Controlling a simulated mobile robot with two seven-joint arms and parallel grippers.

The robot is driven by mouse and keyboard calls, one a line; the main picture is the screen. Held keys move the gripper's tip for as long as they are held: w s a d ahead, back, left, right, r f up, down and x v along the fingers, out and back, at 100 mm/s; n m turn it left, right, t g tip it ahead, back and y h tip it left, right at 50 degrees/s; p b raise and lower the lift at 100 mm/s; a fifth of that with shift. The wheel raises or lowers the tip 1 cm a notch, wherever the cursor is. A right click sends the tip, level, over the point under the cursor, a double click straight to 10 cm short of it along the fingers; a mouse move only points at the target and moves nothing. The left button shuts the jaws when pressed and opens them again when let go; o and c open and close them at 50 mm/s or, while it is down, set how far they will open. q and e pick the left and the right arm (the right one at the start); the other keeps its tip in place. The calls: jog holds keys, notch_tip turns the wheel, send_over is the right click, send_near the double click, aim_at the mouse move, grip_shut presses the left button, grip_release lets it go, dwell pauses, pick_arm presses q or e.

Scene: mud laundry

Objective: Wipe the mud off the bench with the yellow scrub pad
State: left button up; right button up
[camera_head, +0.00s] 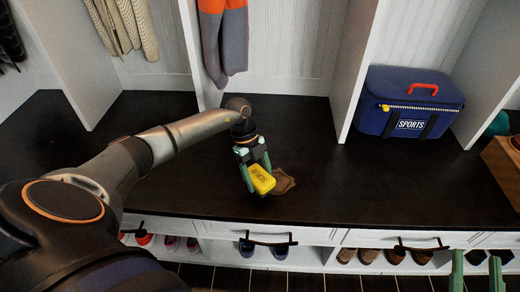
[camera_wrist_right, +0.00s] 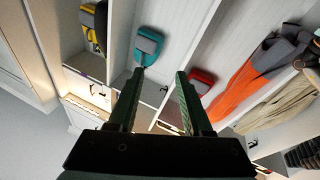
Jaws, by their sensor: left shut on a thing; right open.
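The yellow scrub pad (camera_head: 261,180), with dark lettering on it, is in my left gripper (camera_head: 257,178) in the head view. The green fingers are shut on it, low over the dark bench (camera_head: 350,188). The brown mud patch (camera_head: 284,181) shows just right of the pad, and part of it may be hidden behind the pad and gripper. I cannot tell whether the pad touches the bench. My right gripper (camera_head: 477,270) shows only as green fingertips at the lower right. In the right wrist view my right gripper (camera_wrist_right: 157,85) is open and empty.
A blue sports bag (camera_head: 410,103) stands on the bench at the right, near a brown box (camera_head: 503,165). White dividers (camera_head: 356,70) split the bench back. Clothes (camera_head: 224,42) hang above. Shoes (camera_head: 370,256) sit in cubbies below.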

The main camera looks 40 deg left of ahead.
pick_arm(q)
jog(key=shift+r+p, duration=0.6)
jog(key=shift+r, duration=0.1)
jog(key=shift+r+p, duration=0.55)
jog(key=shift+r, duration=0.2)
pick_arm(e)
notch_tip(320, 180, down, 16)
jog(key=s+d+m+g+h, duration=0.2)
jog(key=g+h, duration=0.1)
jog(key=g, duration=0.3)
jog(key=shift+d+m+g, duration=0.15)
jog(key=shift+m+g, duration=0.15)
jog(key=shift+m, duration=0.1)
jog(key=shift+r, duration=0.2)
